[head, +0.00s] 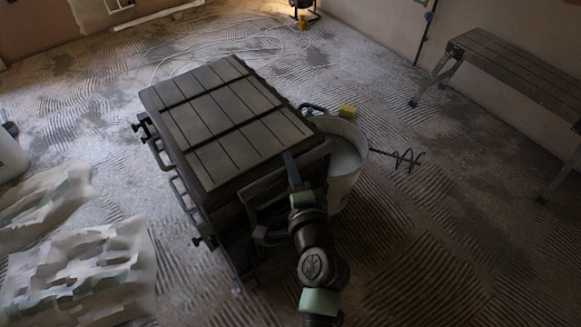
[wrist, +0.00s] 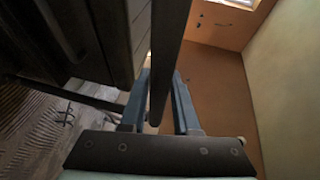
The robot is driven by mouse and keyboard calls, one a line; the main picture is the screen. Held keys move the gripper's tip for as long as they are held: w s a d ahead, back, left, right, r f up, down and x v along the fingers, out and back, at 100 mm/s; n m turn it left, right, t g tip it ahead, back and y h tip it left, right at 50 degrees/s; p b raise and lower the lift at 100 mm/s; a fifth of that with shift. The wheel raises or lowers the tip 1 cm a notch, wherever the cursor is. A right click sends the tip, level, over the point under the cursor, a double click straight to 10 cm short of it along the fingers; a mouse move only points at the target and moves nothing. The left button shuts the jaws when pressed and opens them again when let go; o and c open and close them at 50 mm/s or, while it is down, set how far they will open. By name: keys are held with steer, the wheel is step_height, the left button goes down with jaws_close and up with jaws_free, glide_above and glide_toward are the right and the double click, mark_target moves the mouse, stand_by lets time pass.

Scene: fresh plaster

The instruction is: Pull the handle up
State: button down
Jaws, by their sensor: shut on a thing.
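A dark box-like cart (head: 225,115) with a slatted top stands in the middle of the head view. A dark handle (head: 262,188) is at its near right end. My gripper (head: 291,168) reaches up to this end from below. In the wrist view, the handle's dark bar (wrist: 170,50) runs down between the two blue fingers of my gripper (wrist: 159,100), which is shut on it. The exact contact on the bar is partly hidden by the arm in the head view.
A white bucket (head: 344,178) stands close to the cart's right side, with a mixing paddle (head: 398,158) beside it. A bench (head: 515,68) is at the right wall. Crumpled sheets (head: 85,270) lie at left. The floor at lower right is clear.

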step_height(320, 180, up, 5)
steer(key=p, duration=0.3)
steer(key=shift+r, duration=0.2)
steer(key=shift+r+p, duration=0.2)
steer(key=shift+p, duration=0.15)
steer(key=shift+w, duration=0.1)
steer(key=c, duration=0.7)
jaws_free()
steer(key=shift+r, duration=0.1)
steer(key=shift+o, duration=0.2)
steer(key=shift+s+d, duration=0.1)
steer(key=shift+s, duration=0.3)
steer(key=v, duration=1.2)
